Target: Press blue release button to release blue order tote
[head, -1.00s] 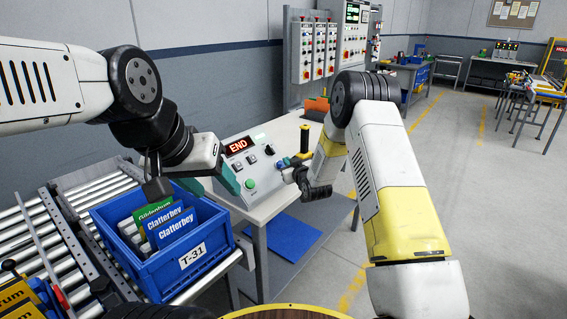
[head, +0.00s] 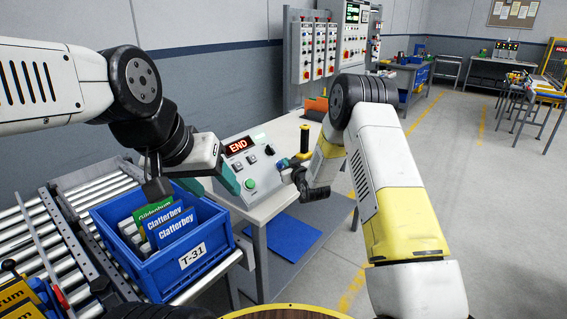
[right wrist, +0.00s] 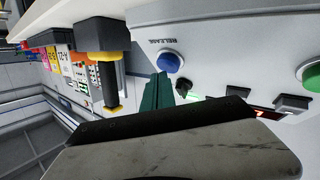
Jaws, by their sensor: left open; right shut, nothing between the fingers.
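The blue release button (right wrist: 170,62), labelled RELEASE, sits on the grey control box; in the head view it shows small (head: 284,163). My right gripper (right wrist: 158,92) is shut and empty. Its teal fingertips are beside the button in the right wrist view; I cannot tell whether they touch it. In the head view my right gripper (head: 287,173) is at the right end of the box. The blue order tote (head: 190,266), marked T-31, stands on the roller conveyor with Clatterbey and green boxes inside.
The control box (head: 262,187) has a red END display (head: 239,146), black switches and a green button (right wrist: 312,74). A yellow-topped black handle (head: 304,138) stands behind my right gripper. The roller conveyor (head: 30,230) runs left.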

